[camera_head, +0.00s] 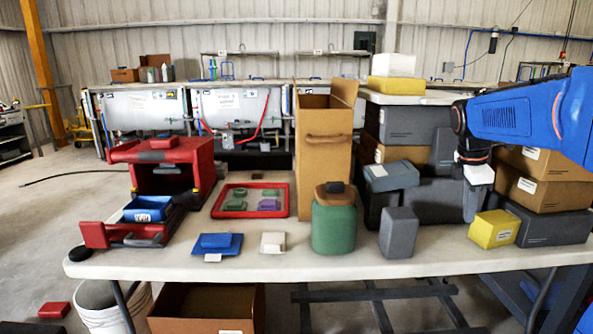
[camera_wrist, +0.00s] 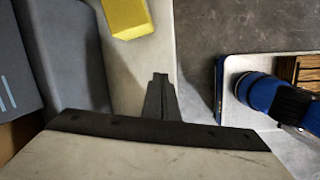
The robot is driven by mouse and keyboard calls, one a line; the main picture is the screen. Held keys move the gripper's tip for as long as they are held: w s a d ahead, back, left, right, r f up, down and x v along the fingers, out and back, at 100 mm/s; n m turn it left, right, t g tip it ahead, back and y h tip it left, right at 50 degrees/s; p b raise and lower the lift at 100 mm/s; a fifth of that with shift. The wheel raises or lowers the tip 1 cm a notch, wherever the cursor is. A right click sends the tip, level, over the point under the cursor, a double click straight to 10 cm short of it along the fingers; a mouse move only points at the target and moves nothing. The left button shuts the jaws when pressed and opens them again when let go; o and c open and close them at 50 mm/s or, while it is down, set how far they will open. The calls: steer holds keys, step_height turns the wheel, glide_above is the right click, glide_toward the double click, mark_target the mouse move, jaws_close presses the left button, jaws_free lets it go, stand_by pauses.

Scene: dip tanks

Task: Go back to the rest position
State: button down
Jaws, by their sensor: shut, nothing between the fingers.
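My blue arm comes in from the right in the head view. My gripper (camera_head: 470,218) hangs pointing down over the right part of the white table (camera_head: 330,262). In the wrist view my gripper (camera_wrist: 159,78) shows as dark fingers closed together with nothing between them. A yellow box (camera_head: 493,229) stands on the table just right of the gripper, apart from it. The yellow box also shows at the top of the wrist view (camera_wrist: 127,17).
Grey bins (camera_head: 547,222) and brown boxes (camera_head: 543,186) are stacked behind and right of the gripper. A grey block (camera_head: 398,233) and a green jar (camera_head: 334,228) stand to its left. A red drawer box (camera_head: 172,165) and red tray (camera_head: 217,214) are further left.

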steer(key=s+a+f+m+t, duration=0.1)
steer(key=s+a+f+m, duration=0.3)
steer(key=s, duration=0.4)
steer(key=s+a+f+m+t+y, duration=0.1)
steer(key=s+a+f+m, duration=0.3)
steer(key=s, duration=0.5)
steer(key=s+a+f+m+t+y, duration=0.1)
steer(key=s+a+f+m+t, duration=0.1)
steer(key=s+a+f+m, duration=0.2)
steer(key=s+a+m, duration=0.3)
steer(key=s+a, duration=0.2)
steer(key=shift+s+a+f, duration=0.15)
steer(key=shift+a+f, duration=0.1)
